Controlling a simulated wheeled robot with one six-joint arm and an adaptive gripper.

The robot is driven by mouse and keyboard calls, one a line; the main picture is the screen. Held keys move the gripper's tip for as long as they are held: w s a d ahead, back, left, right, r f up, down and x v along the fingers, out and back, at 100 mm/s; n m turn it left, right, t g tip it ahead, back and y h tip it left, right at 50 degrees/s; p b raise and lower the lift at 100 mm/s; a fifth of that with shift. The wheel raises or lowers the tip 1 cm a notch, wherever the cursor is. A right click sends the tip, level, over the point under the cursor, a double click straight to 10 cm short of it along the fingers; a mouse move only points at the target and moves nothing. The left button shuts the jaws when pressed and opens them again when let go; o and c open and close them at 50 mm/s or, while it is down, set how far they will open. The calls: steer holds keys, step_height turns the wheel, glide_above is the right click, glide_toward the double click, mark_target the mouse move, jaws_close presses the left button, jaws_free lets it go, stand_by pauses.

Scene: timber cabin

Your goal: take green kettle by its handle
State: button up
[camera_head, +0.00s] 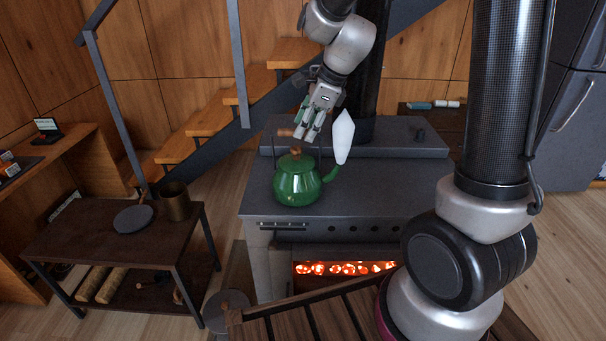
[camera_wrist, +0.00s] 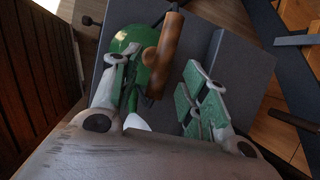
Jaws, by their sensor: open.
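The green kettle (camera_head: 297,184) stands upright on the dark stove top (camera_head: 390,185). Its wooden handle (camera_head: 287,132) shows above the lid, partly hidden by my gripper (camera_head: 305,130). A white pointed shape (camera_head: 343,138) rises above the spout at the right. My gripper is open and points down just above the kettle. In the wrist view the wooden handle (camera_wrist: 165,55) lies between my gripper's two green-padded fingers (camera_wrist: 160,68), nearer the left one. The kettle's green body (camera_wrist: 127,42) shows behind the left finger. I cannot tell whether a finger touches the handle.
A dark stovepipe (camera_head: 370,80) stands behind the stove. A fire glows in the stove's front opening (camera_head: 345,268). A low side table (camera_head: 90,240) at the left holds a brown pot (camera_head: 175,202) and a dark pan (camera_head: 133,219). The stove top right of the kettle is clear.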

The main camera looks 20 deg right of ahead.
steer(key=shift+x, duration=1.45)
jaws_close()
